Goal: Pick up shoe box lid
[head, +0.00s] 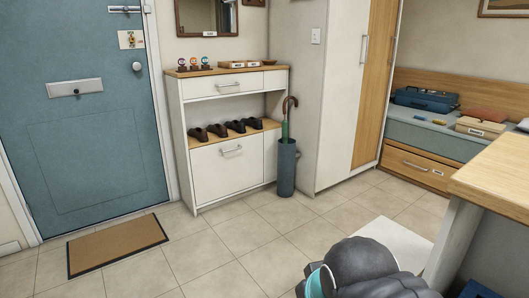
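A small tan box with a pale label (481,126) lies on the bench at the right, at the far side of the room. It looks like a shoe box, but it is too small to tell whether its top is a separate lid. A white item (524,125) is cut off by the right picture edge beside it; I cannot tell what it is. A dark grey part of my arm with a teal ring shows at the bottom, far from the bench. My gripper's fingers are not visible.
A blue toolbox (426,99) lies on the grey-topped bench (408,131). A wooden counter (498,172) stands close at the right. A shoe cabinet (226,171), umbrella stand (287,168) and doormat (116,246) stand or lie left. The middle tiled floor is clear.

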